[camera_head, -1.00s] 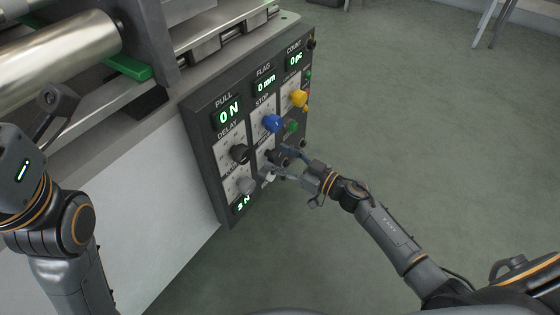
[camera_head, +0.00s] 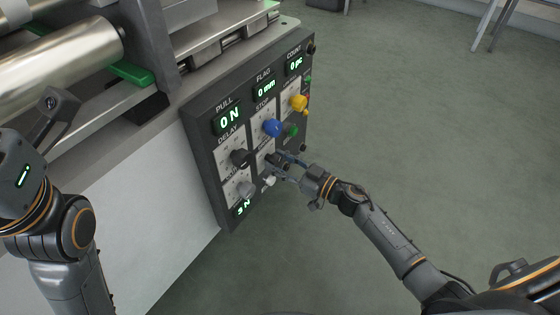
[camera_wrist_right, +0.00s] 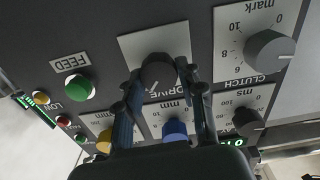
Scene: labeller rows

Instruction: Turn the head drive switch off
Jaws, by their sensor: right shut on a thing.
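The drive switch is a black round knob (camera_wrist_right: 158,72) on a pale plate lettered "DRIVE" in the right wrist view. In the head view the knob (camera_head: 273,158) is partly hidden by my fingers, in the middle column of the panel. My right gripper (camera_wrist_right: 161,78) is shut on this knob, one finger on each side. The same gripper (camera_head: 282,165) reaches the panel from the right in the head view. My left gripper (camera_head: 64,103) hangs at the left edge, away from the panel; its finger opening does not show clearly.
The dark control panel (camera_head: 214,165) also carries a blue knob (camera_head: 272,127), a yellow knob (camera_head: 299,103), a green button (camera_head: 290,130), a black knob (camera_head: 240,157) and a grey knob (camera_head: 246,188). These crowd the gripper.

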